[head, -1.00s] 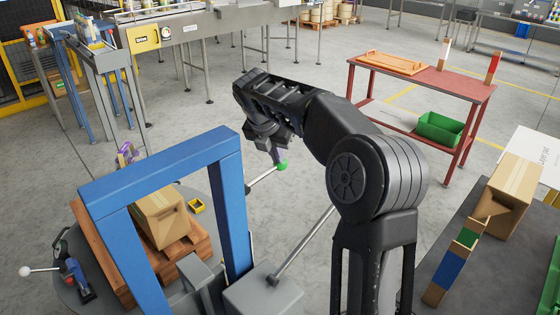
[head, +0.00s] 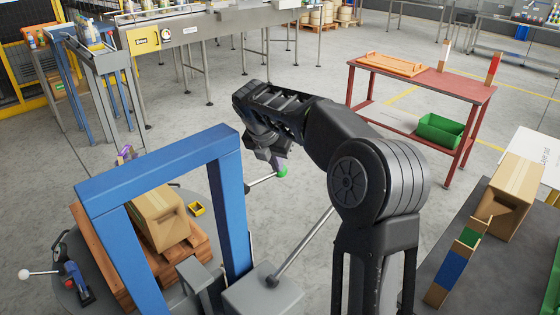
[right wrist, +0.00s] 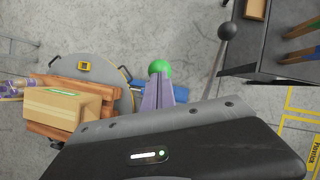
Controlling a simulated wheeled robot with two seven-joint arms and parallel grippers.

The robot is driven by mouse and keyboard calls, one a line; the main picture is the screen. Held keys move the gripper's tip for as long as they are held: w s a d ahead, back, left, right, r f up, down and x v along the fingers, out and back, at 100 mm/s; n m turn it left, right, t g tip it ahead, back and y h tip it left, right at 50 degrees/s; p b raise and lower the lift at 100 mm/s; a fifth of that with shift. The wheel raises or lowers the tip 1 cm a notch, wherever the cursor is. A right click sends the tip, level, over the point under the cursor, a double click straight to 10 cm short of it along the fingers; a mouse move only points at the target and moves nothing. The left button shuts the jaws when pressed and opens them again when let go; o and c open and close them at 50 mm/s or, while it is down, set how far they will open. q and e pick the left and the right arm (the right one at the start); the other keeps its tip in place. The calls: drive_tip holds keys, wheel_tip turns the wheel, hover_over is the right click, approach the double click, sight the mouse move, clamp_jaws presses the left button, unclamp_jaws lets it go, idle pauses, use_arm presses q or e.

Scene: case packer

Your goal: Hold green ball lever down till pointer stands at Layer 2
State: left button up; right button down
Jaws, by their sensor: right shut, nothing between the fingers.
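The green ball (head: 283,172) sits at the end of a thin grey lever rod (head: 262,181) that comes out beside the blue frame (head: 160,160). My right gripper (head: 279,161) is shut and empty, with its purple fingers just above the ball, apparently pressing on it from above. In the right wrist view the green ball (right wrist: 159,68) shows just beyond the closed fingertips (right wrist: 158,82). Exact contact is hard to tell. I cannot make out the pointer or any Layer 2 mark. My left gripper is not in view.
A cardboard box (head: 160,215) lies on a wooden pallet (head: 92,240) on the round turntable. A second lever with a black ball (right wrist: 228,31) stands to the right. A red table (head: 420,80) is at the back right; the floor between is clear.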

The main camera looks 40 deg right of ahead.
drive_tip(key=shift+s+a+r, duration=0.2)
drive_tip(key=shift+s+a, duration=0.1)
drive_tip(key=shift+a, duration=0.3)
drive_tip(key=shift+s+a+r, duration=0.2)
drive_tip(key=shift+s+a, duration=0.1)
drive_tip(key=shift+a, duration=0.3)
wheel_tip(320, 180, up, 10)
drive_tip(key=shift+p, duration=0.3)
drive_tip(key=shift+f+p, duration=0.35)
drive_tip(key=shift+f, duration=0.55)
